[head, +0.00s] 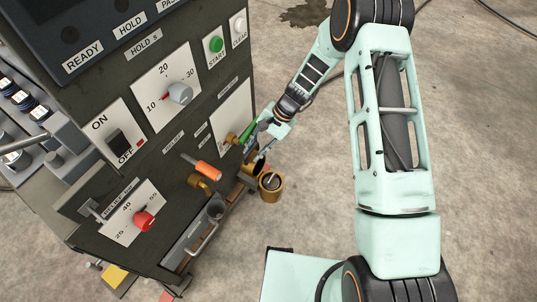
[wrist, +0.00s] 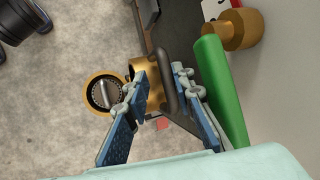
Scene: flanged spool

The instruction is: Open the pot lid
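My gripper (wrist: 160,78) is open, with its two blue fingers apart. In the wrist view a brass cylindrical part (wrist: 151,103) and a dark rounded bar (wrist: 166,88) show in the gap between the fingers. I cannot tell whether a finger touches them. Left of the fingers is a round brass pot (wrist: 88,92) with a grey ridged disc and bar inside its rim. In the head view the pot (head: 271,194) is at the cabinet's lower right edge, below my gripper (head: 257,146). Which piece is the lid is unclear.
A green lever (wrist: 222,90) on a brass hub (wrist: 243,28) runs close along the right finger. The cabinet (head: 150,160) carries an orange-handled valve (head: 207,170), a red knob (head: 143,220) and a grey dial (head: 180,93).

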